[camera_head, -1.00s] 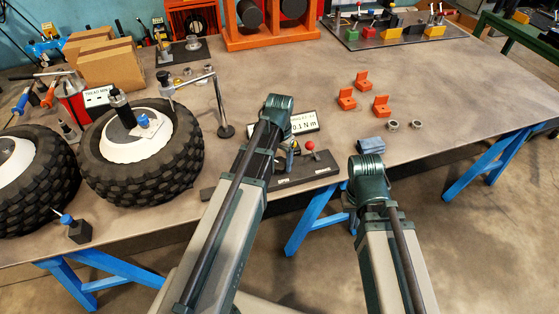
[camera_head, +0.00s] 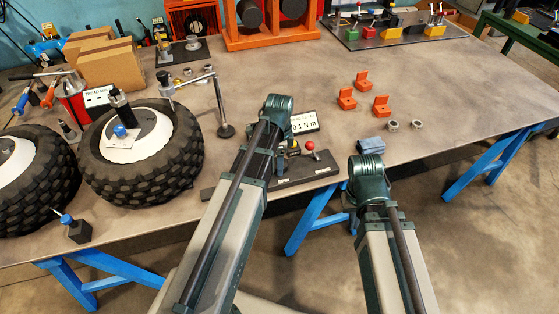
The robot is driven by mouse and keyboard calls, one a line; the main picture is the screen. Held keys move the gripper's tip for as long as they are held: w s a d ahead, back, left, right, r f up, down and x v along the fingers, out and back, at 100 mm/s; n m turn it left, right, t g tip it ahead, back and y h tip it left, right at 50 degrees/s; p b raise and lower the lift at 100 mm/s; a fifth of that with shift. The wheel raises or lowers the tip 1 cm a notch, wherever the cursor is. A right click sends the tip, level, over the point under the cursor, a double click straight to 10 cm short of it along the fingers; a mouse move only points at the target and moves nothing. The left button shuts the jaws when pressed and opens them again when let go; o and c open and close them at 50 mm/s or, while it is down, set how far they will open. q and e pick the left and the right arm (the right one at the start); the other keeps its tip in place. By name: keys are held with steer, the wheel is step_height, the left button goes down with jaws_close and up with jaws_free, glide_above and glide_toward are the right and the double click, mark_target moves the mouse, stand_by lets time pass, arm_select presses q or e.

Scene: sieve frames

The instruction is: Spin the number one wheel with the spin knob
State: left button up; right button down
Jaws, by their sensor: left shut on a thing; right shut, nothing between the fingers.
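The nearer full wheel (camera_head: 150,177) has a black knobbly tyre and a white hub with a white plate and blue knob (camera_head: 120,130), now at the hub's front left. A second wheel (camera_head: 40,190) is cut off at the left edge. My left gripper (camera_head: 291,149) shows only in part behind my arm, at a black base plate (camera_head: 300,174) with a red ball knob (camera_head: 310,145). It appears shut on a small knob there, mostly hidden. My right arm is at the lower right, and its fingers are hidden. I cannot make out wheel numbers.
A display reading 0.1 N m (camera_head: 304,122) stands behind the plate.

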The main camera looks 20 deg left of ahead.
arm_select(q)
steer(key=m, duration=0.5)
steer(key=shift+m, duration=0.3)
steer(key=m, duration=0.5)
steer(key=shift+m, duration=0.4)
steer(key=o, duration=1.3)
step_height(320, 180, up, 14)
steer(key=p, duration=1.4)
steer(key=shift+f, duration=0.1)
